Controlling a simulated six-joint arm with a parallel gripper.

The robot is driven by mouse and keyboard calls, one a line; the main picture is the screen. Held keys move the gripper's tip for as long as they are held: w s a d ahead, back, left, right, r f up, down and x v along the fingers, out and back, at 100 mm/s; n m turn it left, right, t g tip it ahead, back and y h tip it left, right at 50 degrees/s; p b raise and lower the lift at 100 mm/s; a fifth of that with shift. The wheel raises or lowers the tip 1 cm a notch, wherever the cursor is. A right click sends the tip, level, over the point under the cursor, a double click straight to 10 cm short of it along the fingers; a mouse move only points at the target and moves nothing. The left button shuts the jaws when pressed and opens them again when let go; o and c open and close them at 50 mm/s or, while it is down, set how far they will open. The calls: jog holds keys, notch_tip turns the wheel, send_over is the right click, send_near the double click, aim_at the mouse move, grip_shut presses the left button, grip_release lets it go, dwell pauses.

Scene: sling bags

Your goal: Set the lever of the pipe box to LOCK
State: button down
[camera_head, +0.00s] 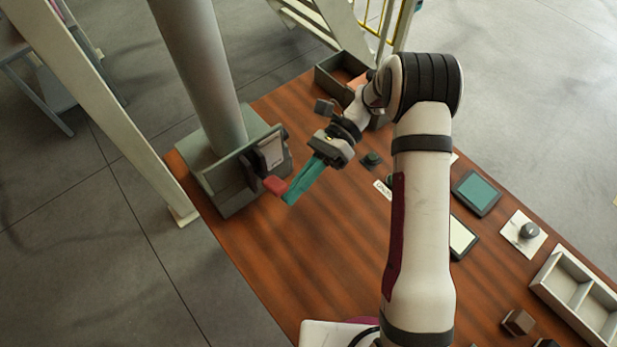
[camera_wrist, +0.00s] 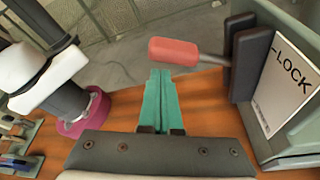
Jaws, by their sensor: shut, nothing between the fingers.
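The pipe box (camera_head: 225,185) is a grey-green housing around the foot of a thick pipe at the table's left edge. Its white label (camera_wrist: 290,80) reads "-LOCK" in the wrist view; the rest of the label is out of frame. The lever has a red grip (camera_head: 276,186) that sticks out from a dark mount (camera_wrist: 248,62) beside the label. The red grip also shows in the wrist view (camera_wrist: 186,51). My gripper (camera_head: 289,198) is shut and empty, its teal fingers (camera_wrist: 160,75) together. Their tips are close beside the red grip; I cannot tell whether they touch.
A dark open bin (camera_head: 328,85) stands at the far end of the table. A teal-screened device (camera_head: 476,192), a white plate with a dark knob (camera_head: 523,231) and a white divided tray (camera_head: 567,278) are on the right. The wooden table (camera_head: 290,265) in front of the box is clear.

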jog(key=w+d, duration=0.6)
jog(key=w, duration=0.1)
jog(key=shift+d+r, duration=0.25)
jog(key=shift+r, duration=0.05)
jog(key=s+d+r+n+t+h, duration=0.3)
jog(key=s+r+n+t+h, duration=0.2)
jog(key=s+r, duration=0.7)
jog(key=s+d+f+n+t+h, duration=0.2)
jog(key=s+f+t, duration=0.2)
jog(key=s, duration=0.6)
jog(key=shift+d+t, duration=0.15)
jog(key=shift+t, duration=1.05)
